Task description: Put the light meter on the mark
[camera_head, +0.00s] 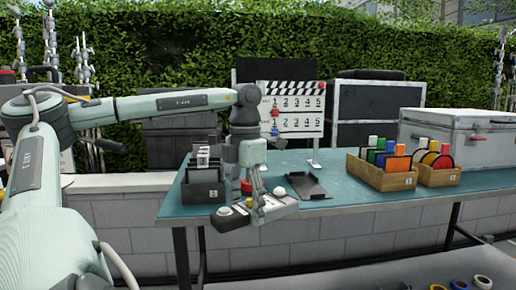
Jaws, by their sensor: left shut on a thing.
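My left gripper (258,208) points down at the front edge of the teal table. I cannot clearly make out a mark. A dark flat holder (308,188) lies on the table right of the gripper. My right gripper is not in view.
A dark box (203,192) stands left of the gripper. A clapperboard (297,108) stands behind. Two wooden crates (382,178) with coloured items and a grey case (455,133) are on the right. The teal table (335,203) has free room before the crates.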

